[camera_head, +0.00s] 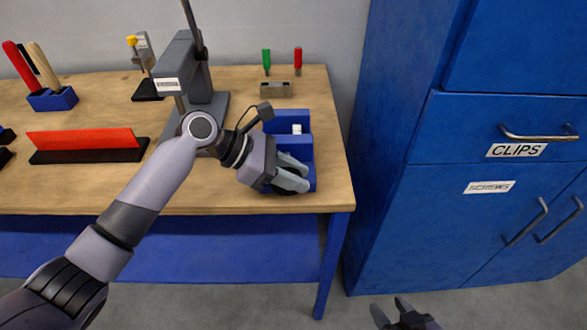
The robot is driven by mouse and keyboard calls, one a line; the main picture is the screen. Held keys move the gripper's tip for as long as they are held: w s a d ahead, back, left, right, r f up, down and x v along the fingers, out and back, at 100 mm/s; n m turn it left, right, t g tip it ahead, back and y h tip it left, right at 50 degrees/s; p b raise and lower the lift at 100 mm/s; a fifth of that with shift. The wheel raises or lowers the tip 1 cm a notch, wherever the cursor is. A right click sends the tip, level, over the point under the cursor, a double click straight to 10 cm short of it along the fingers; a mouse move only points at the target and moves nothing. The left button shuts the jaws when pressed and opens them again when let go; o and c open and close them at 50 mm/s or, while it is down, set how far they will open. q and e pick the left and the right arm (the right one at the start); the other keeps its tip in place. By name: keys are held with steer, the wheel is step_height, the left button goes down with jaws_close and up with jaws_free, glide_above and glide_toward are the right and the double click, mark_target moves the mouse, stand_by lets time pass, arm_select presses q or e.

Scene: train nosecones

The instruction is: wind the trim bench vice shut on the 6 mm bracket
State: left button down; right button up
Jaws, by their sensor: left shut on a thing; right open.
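The blue bench vice (288,115) stands at the right front of the wooden bench. A small pale piece (297,129), perhaps the bracket, shows between its blue jaws; whether both jaws touch it I cannot tell. My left gripper (292,180) is at the vice's front end, over the bench's front edge. Its fingers are shut on what seems to be the vice handle, mostly hidden under them. My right gripper (397,308) is open and empty, low at the bottom of the view, right of the bench and away from the vice.
A grey arbor press (185,70) stands left of the vice, close to my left arm. A red bar (85,142) lies left. A blue cabinet (430,200) stands right.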

stand_by(0.5)
arm_select(q)
steer(key=c, duration=1)
jaws_free()
steer(key=shift+o, duration=0.2)
steer(key=v, duration=0.7)
steer(key=shift+r, duration=0.1)
